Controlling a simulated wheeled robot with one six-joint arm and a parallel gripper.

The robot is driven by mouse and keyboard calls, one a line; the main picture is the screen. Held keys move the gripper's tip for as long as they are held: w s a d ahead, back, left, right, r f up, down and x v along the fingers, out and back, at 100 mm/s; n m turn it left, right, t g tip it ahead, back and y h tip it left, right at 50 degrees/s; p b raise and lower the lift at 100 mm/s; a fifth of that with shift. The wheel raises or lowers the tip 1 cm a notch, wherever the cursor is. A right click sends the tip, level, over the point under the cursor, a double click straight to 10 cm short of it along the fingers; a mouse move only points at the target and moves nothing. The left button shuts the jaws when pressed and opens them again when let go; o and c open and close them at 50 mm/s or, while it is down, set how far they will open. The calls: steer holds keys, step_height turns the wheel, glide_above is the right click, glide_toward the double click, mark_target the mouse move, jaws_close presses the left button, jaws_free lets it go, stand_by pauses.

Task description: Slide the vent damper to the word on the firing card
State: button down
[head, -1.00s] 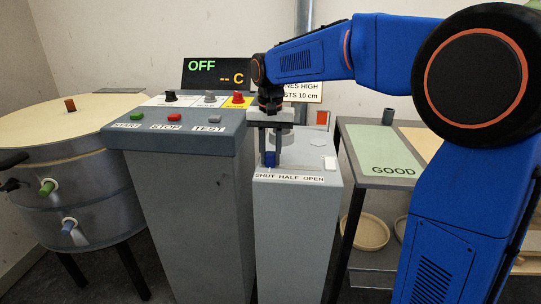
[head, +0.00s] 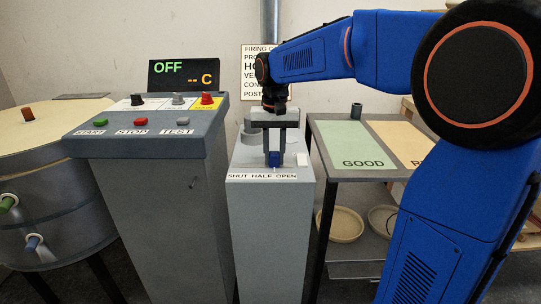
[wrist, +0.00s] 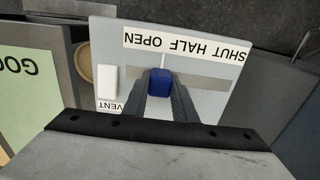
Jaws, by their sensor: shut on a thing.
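The blue damper knob (head: 274,160) sits in a slot on top of the grey vent pedestal (head: 270,215). My gripper (head: 274,150) reaches down from above and is shut on the knob. In the wrist view, the knob (wrist: 160,80) shows between the two fingers, and its white pointer line meets the label strip (wrist: 185,46) between HALF and OPEN. The strip reads SHUT, HALF, OPEN from left to right in the head view and is upside down in the wrist view. The firing card (head: 248,75) on the wall is mostly hidden behind my arm; its vent word cannot be read.
A grey control console (head: 150,140) with START, STOP and TEST buttons stands left of the pedestal. Its display (head: 184,74) reads OFF. A round kiln (head: 40,200) is at far left. A table with a GOOD mat (head: 355,145) stands right. A white block (head: 303,160) is beside the slot.

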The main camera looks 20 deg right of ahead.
mark_target(274, 153)
steer(key=c, duration=1.4)
jaws_free()
steer(key=shift+c, duration=0.2)
steer(key=shift+r, duration=0.1)
step_height(274, 153, up, 17)
steer(key=shift+r, duration=0.15)
